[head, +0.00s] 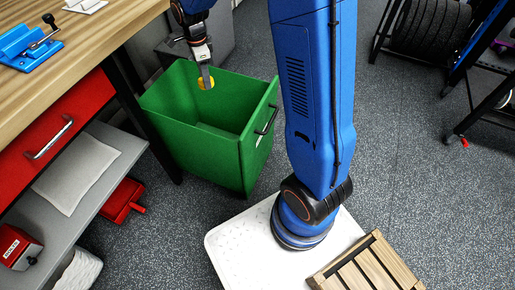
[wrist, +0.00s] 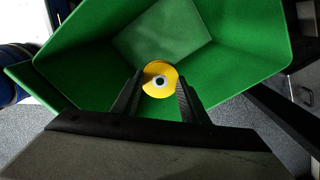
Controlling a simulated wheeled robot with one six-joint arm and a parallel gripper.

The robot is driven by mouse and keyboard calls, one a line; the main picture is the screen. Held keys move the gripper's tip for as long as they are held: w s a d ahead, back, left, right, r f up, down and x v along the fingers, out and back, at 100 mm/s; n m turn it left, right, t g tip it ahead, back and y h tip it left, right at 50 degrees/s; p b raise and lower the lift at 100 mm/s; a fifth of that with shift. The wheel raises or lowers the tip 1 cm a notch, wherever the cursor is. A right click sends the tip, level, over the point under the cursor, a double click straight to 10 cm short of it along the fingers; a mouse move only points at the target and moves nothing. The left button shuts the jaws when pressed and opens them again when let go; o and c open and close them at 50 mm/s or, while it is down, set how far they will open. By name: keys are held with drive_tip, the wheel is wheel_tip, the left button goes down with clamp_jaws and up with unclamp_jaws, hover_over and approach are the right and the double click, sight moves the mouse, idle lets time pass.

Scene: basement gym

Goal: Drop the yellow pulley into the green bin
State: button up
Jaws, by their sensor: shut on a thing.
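The yellow pulley (head: 206,83) is a small disc with a pale centre hole. My gripper (head: 207,78) is shut on it and holds it over the opening of the green bin (head: 215,160), near its back part. In the wrist view the pulley (wrist: 160,68) sits between the two dark fingertips (wrist: 160,90), with the green inside of the bin (wrist: 100,75) behind it. The bin stands on the floor beside the workbench and looks empty where its inside shows. The exact height of the pulley against the rim is hard to tell.
The wooden workbench (head: 100,42) with a red drawer (head: 50,140) stands left of the bin, its leg close by. A blue vise (head: 25,45) is on top. A wooden crate (head: 368,268) lies at the lower right. The floor at right is open before a weight rack (head: 432,30).

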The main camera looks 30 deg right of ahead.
drive_tip(key=o, duration=1.2)
drive_tip(key=shift+r, duration=8.7)
